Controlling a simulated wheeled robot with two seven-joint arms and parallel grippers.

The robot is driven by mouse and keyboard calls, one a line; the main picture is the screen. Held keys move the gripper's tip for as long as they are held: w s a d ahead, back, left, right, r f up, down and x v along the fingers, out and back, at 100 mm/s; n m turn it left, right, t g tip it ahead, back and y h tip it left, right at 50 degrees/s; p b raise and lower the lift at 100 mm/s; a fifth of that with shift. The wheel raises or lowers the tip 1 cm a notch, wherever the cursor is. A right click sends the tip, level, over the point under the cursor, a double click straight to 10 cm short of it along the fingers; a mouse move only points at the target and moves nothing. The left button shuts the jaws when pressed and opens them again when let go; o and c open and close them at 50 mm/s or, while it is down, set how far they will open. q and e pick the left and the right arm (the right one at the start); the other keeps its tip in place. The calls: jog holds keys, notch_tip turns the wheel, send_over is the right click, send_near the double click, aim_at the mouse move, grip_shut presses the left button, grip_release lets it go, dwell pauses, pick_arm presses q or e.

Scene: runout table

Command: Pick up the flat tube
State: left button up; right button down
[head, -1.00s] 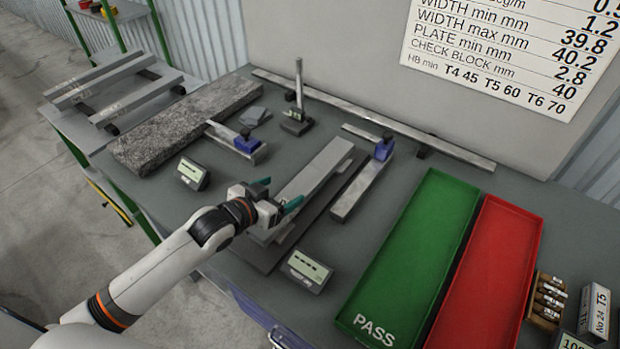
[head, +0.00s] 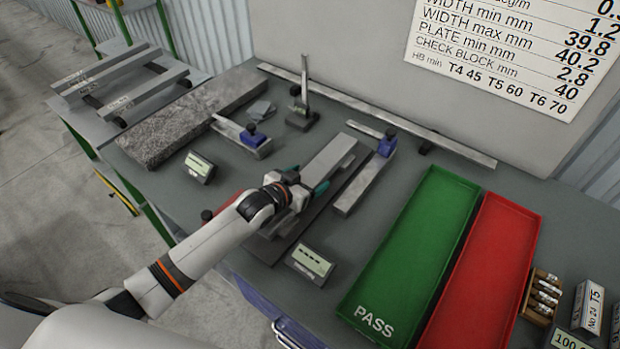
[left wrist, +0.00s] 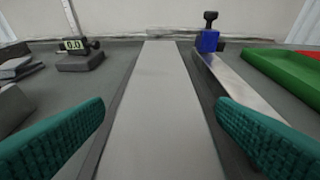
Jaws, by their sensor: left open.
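The flat tube (head: 328,157) is a long pale grey bar lying on a darker flat plate (head: 325,201) in the middle of the table. In the left wrist view the tube (left wrist: 160,100) runs straight away between my fingers. My left gripper (head: 307,186) is over the tube's nearer half and hides part of it. In the left wrist view its two teal fingers (left wrist: 160,135) are apart, one on each side of the tube, with gaps visible. My right gripper is not in view.
A blue-headed caliper (head: 365,182) lies close to the tube's right. Small display boxes stand left (head: 199,167) and in front (head: 310,262). A granite slab (head: 190,122) lies at left. The green PASS tray (head: 415,255) and red tray (head: 485,270) are at right.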

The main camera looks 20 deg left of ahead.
pick_arm(q)
jog(key=c, duration=1.4)
jog(key=shift+r, duration=0.15)
jog(key=shift+c, duration=0.3)
